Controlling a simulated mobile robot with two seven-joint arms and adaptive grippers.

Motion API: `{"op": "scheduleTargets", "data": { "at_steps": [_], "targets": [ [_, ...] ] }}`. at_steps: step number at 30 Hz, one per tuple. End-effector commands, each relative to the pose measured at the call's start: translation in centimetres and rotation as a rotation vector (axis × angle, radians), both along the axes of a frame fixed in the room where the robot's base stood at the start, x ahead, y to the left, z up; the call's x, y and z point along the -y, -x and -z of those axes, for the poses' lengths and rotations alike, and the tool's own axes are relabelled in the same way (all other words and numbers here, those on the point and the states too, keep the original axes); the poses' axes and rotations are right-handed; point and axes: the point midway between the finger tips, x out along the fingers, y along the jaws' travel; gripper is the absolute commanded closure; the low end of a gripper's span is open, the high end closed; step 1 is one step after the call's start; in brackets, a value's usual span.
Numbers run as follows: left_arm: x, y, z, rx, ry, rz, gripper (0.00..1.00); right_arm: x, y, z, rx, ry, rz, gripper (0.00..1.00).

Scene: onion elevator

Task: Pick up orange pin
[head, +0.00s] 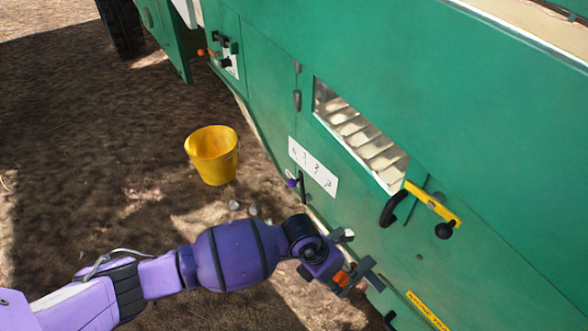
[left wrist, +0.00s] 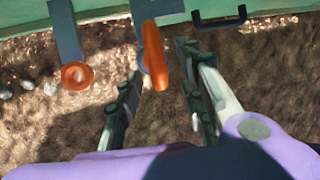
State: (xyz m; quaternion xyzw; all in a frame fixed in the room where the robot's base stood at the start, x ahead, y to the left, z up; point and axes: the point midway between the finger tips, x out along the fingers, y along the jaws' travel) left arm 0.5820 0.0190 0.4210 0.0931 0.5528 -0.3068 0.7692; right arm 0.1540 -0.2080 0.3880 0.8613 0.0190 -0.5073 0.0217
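The long orange pin (left wrist: 155,58) hangs from a grey bracket at the machine's lower edge in the left wrist view. An orange ring-shaped piece (left wrist: 77,76) shows to its left on another grey bracket. In the head view a bit of orange (head: 342,277) shows by my gripper, partly hidden; I cannot tell which piece it is. My left gripper (head: 334,262) is at the side of the green machine. Its two fingers (left wrist: 160,92) are apart and empty, with the orange pin showing between and above them. I cannot tell whether they touch it. My right gripper is out of view.
The green machine (head: 470,130) fills the right side, with a yellow latch (head: 432,204) and black knobs sticking out. A yellow bucket (head: 212,158) stands on the soil at its left. Several pale lumps (head: 243,208) lie near it. Open soil lies to the left.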

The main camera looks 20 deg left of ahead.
Motion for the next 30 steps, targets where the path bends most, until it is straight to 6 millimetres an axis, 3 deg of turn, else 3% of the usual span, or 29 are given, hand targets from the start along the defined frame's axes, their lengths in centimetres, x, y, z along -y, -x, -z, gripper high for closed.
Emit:
{"op": "scheduleTargets", "data": {
  "at_steps": [3,10,19,30],
  "targets": [
    [0.83,-0.82,1.34,0.007,0.002,0.002,0.64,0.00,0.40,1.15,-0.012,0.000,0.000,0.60],
    [0.95,-0.97,1.29,0.011,0.002,0.003,0.64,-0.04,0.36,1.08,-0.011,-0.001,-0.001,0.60],
    [0.95,-0.96,1.27,0.010,0.003,0.002,1.00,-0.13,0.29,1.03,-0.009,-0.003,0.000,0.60],
    [0.97,-1.02,1.01,0.012,0.004,0.003,1.00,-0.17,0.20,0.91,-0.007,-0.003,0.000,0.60]
  ]
}}
